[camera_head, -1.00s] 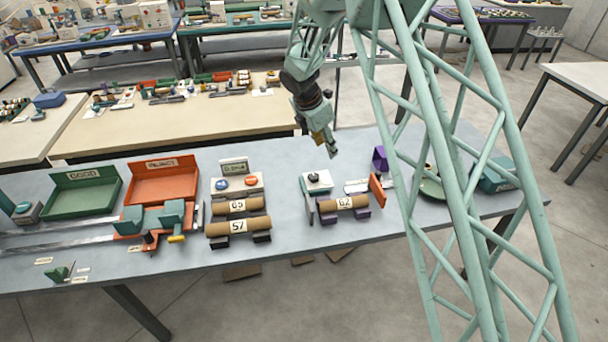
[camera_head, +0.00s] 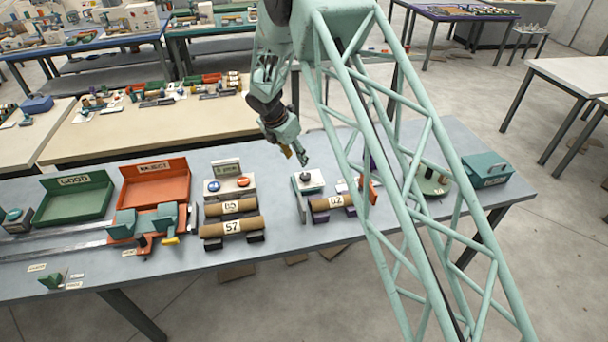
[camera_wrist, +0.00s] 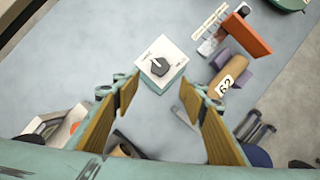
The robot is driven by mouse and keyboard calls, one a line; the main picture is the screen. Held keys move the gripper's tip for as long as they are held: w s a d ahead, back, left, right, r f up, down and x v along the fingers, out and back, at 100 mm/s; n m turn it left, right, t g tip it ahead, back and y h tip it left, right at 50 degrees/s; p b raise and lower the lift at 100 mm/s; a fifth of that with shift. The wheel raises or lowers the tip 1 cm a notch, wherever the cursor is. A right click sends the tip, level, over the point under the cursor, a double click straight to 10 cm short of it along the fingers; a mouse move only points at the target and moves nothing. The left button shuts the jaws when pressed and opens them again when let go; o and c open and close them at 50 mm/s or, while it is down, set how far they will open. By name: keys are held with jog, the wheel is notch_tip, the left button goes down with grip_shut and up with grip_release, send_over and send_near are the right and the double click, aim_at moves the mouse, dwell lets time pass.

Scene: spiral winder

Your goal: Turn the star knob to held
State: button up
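The star knob (camera_wrist: 159,65) is a small dark knob on top of a white box with a teal base (camera_wrist: 173,77). In the head view the knob (camera_head: 305,176) stands on the bench, left of the tube marked 62. The box top has small labels, too small to read. My gripper (camera_wrist: 160,100) is open and empty, its two tan-padded fingers spread wide in the wrist view. In the head view my gripper (camera_head: 303,158) hangs above and slightly behind the knob box, apart from it.
The tube marked 62 (camera_head: 335,201) lies on purple supports close to the box. An orange upright plate (camera_wrist: 247,34) stands by it. Tubes marked 65 and 57 (camera_head: 233,226) lie to the left. Green (camera_head: 73,199) and orange (camera_head: 154,184) trays stand further left.

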aim_at(305, 175)
jog(key=shift+f, duration=0.15)
jog(key=shift+p+x, duration=0.6)
jog(key=shift+x, duration=6.15)
jog(key=shift+c, duration=0.2)
jog(key=c, duration=0.8)
